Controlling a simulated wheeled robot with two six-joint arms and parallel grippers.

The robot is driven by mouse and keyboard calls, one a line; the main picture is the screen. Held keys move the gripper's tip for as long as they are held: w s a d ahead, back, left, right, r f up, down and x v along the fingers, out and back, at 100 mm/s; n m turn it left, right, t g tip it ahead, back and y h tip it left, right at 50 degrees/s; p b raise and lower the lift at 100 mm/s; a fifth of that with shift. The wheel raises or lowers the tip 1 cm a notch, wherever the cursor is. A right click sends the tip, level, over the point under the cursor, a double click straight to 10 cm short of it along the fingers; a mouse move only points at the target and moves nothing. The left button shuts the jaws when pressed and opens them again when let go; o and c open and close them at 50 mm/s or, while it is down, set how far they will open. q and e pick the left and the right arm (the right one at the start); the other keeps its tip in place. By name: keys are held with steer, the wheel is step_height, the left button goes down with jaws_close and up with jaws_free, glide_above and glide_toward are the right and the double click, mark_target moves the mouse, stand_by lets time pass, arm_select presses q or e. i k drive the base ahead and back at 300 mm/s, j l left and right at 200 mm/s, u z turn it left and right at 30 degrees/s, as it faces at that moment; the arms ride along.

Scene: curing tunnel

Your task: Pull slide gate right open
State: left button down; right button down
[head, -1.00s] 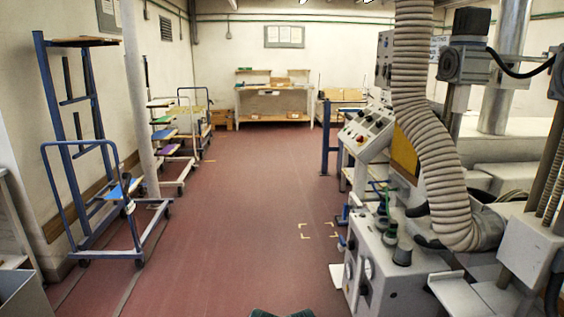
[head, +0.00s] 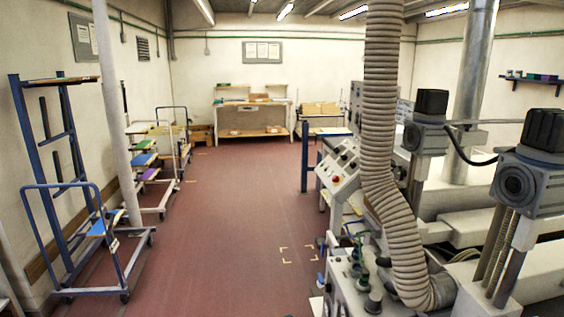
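A slide gate cannot be made out for certain in the head view. The machine side stands on the right, with a thick ribbed hose (head: 381,110) hanging down to the equipment at lower right. Behind the hose a bare metal duct (head: 472,90) rises to the ceiling. Two grey blocks with black caps, a farther one (head: 428,137) and a nearer one (head: 520,186), sit on upright posts by the pale tunnel housing (head: 455,200). The hose hides part of the machine. Neither of my grippers is in view.
A sloped control panel (head: 338,170) with a red button faces the aisle. Blue-framed trolleys (head: 110,225) and a white post (head: 116,120) line the left side. A workbench (head: 250,118) stands at the far wall. The red floor (head: 215,240) between is clear, with yellow corner marks.

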mark_target(455, 130)
steer(key=k+l+z, duration=0.15)
steer(key=z, duration=0.15)
steer(key=k+l+z, duration=0.1)
steer(key=l+z, duration=0.15)
steer(key=l, duration=0.15)
steer(key=k+l+z, duration=0.1)
steer(key=l+z, duration=0.2)
steer(key=i+j+u, duration=0.45)
steer(key=u, duration=0.25)
steer(key=i+u, duration=0.35)
steer(key=i+j+z, duration=0.1)
steer(key=i, duration=0.35)
steer(key=i+j+z, duration=0.15)
steer(key=i, duration=0.3)
